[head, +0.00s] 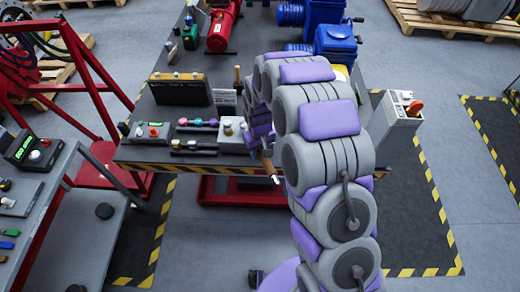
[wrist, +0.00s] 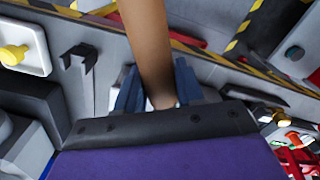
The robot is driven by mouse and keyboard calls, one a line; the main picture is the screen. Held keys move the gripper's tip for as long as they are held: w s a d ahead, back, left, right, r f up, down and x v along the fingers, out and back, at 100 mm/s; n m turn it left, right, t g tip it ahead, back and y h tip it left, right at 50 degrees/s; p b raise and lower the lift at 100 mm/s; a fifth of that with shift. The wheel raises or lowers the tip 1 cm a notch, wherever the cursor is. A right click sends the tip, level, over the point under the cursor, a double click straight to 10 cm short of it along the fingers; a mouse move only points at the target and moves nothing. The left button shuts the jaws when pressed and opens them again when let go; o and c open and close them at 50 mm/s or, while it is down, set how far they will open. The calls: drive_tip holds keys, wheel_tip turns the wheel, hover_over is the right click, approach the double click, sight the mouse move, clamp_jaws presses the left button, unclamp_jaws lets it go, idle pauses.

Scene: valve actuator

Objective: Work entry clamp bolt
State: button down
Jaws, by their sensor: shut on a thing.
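My gripper (head: 262,152) is over the front edge of the workbench (head: 215,160), in the head view. In the wrist view my gripper (wrist: 157,92) has its blue-grey fingers shut on either side of a tan, round handle (wrist: 153,45). The handle also shows in the head view (head: 269,168), pointing down and toward the front, with a dark end. The other end of the held tool is hidden. I cannot make out the entry clamp bolt for certain. A pale plate with a yellow knob (wrist: 14,55) is at the left of the wrist view.
Colour-handled tools (head: 197,122) and a black box (head: 180,90) lie on the bench left of my arm. Red (head: 222,28) and blue (head: 335,45) actuators stand behind. A cart (head: 42,190) stands left; floor between is mostly clear.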

drive_tip(key=shift+s+a+m, duration=0.35)
drive_tip(key=shift+a+m, duration=0.45)
drive_tip(key=shift+a, duration=0.2)
drive_tip(key=shift+s+a+m, duration=0.2)
drive_tip(key=shift+a+m, duration=0.8)
drive_tip(key=shift+m, duration=0.1)
drive_tip(key=shift+a, duration=0.2)
drive_tip(key=shift+a+m+p, duration=0.3)
drive_tip(key=shift+a+m, duration=0.65)
drive_tip(key=shift+m, duration=0.15)
drive_tip(key=shift+s, duration=0.1)
drive_tip(key=shift+r, duration=0.15)
